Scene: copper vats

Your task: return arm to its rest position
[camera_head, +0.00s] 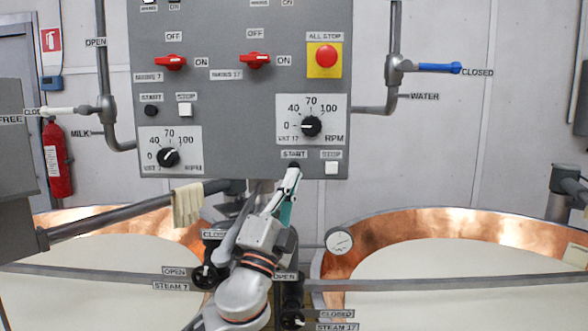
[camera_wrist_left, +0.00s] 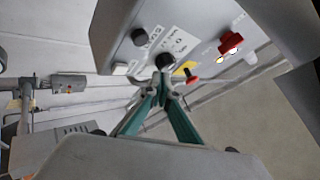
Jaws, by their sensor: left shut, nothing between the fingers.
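My left arm reaches up from the bottom of the head view. Its gripper (camera_head: 293,172) has its fingers together with nothing between them. The fingertips are at the lower edge of the grey control panel (camera_head: 230,95), just below the right START label, and cover most of the button there. In the left wrist view the gripper (camera_wrist_left: 167,82) shows its green-sided fingers meeting close to a black round control (camera_wrist_left: 165,62) on the panel (camera_wrist_left: 185,20). I cannot tell whether they touch it. My right gripper is not in view.
A white stop button (camera_head: 332,168) sits just right of the fingertips. Copper vats stand at the left (camera_head: 110,217) and right (camera_head: 440,222), with a grey rail (camera_head: 420,285) across the front. A cloth (camera_head: 187,205) hangs on a bar left of my arm. Steam valves (camera_head: 205,277) are beside the forearm.

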